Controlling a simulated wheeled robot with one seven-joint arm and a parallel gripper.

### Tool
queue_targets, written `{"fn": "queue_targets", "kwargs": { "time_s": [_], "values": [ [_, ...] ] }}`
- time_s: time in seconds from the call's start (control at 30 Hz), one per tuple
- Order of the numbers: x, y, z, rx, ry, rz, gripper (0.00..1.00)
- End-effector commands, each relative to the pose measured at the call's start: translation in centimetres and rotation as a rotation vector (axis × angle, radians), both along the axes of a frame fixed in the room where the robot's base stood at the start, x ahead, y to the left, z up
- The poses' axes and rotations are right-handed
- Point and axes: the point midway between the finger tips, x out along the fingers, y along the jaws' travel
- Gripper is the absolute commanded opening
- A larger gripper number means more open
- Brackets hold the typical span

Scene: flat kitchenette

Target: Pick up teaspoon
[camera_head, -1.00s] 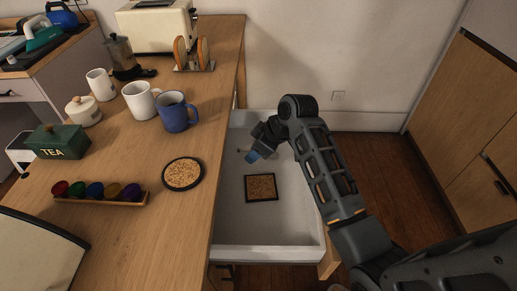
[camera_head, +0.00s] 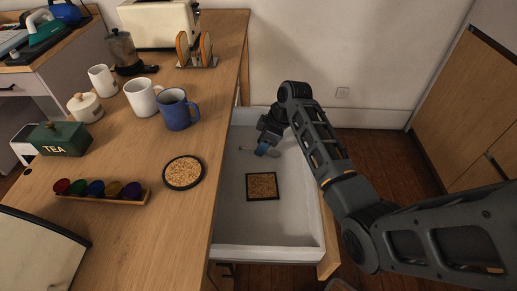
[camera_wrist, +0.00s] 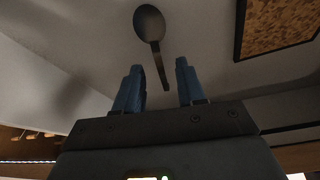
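The teaspoon (camera_wrist: 150,28) lies on the drawer's pale floor, seen in the wrist view with its bowl at the top and its handle pointing down toward the gap between my fingers. My gripper (camera_wrist: 159,70) is open, with two blue fingertips apart and nothing between them. The handle's end shows near the gap, just beyond the fingertips; I cannot tell whether they touch it. In the head view my gripper (camera_head: 264,148) is low inside the far part of the open drawer (camera_head: 268,253). The gripper partly hides the spoon there.
A square cork mat (camera_head: 262,187) with a dark frame lies in the drawer nearer the front. The wooden counter (camera_head: 150,235) at left holds a blue mug (camera_head: 176,112), a round cork coaster (camera_head: 183,173) and a pod rack (camera_head: 100,198). Drawer walls surround my gripper.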

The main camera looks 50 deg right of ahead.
Motion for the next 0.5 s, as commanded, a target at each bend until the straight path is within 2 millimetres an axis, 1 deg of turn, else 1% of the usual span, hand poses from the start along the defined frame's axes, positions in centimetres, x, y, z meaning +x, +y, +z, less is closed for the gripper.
{"fn": "queue_targets", "kwargs": {
  "time_s": [0.1,0.33,0.5],
  "values": [
    [0.23,0.13,-0.67,0.0,0.0,0.0,0.39],
    [0.26,0.15,-0.73,0.0,-0.001,0.0,0.38],
    [0.25,0.14,-0.72,0.0,-0.001,0.0,0.22]
  ]
}}
